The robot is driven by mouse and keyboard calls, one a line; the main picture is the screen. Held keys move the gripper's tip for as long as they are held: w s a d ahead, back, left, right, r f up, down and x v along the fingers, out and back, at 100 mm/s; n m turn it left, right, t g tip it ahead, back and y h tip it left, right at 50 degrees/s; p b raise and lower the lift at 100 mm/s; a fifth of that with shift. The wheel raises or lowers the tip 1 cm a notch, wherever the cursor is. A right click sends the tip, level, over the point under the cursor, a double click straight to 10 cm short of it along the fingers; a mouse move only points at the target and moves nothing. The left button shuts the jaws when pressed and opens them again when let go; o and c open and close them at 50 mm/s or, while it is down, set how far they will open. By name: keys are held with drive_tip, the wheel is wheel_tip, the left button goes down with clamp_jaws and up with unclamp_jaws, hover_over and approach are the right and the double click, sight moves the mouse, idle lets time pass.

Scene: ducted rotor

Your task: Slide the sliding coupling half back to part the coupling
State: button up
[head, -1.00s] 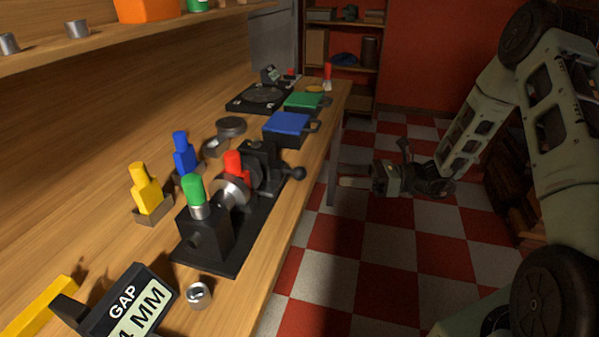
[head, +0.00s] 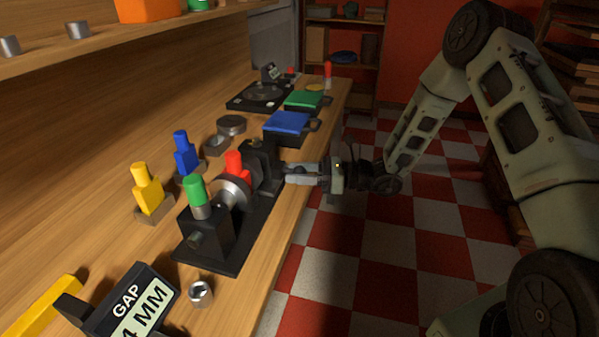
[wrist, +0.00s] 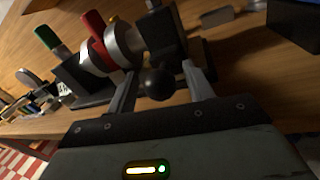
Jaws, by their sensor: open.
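The coupling rig stands on a black base plate (head: 205,260) on the bench. A steel coupling disc (head: 233,193) sits between the front block (head: 205,235) and the rear black block (head: 262,157). The red piece (head: 236,164) rises at the coupling; in the wrist view it stands beside the steel disc (wrist: 124,44). I cannot tell whether the halves touch. A black ball knob (wrist: 158,83) sticks out from the rear block. My gripper (head: 287,173) is open, its fingers on either side of the knob in the wrist view (wrist: 160,76). In the head view the fingers hide the knob.
Green (head: 195,190), blue (head: 184,155) and yellow (head: 147,190) pegs stand nearby. A gap display (head: 125,305) and a steel nut (head: 200,294) are at the near end. A blue box (head: 287,123) lies beyond the rig. The floor right of the bench is clear.

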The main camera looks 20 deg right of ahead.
clamp_jaws()
drive_tip(key=shift+w+d, duration=0.65)
drive_tip(key=shift+w, duration=0.2)
drive_tip(key=shift+w+d, duration=0.6)
drive_tip(key=shift+w, duration=0.2)
unclamp_jaws()
drive_tip(key=b+v, duration=0.1)
drive_tip(key=v, duration=1.6)
drive_tip(key=shift+d, duration=0.2)
drive_tip(key=shift+s, duration=0.15)
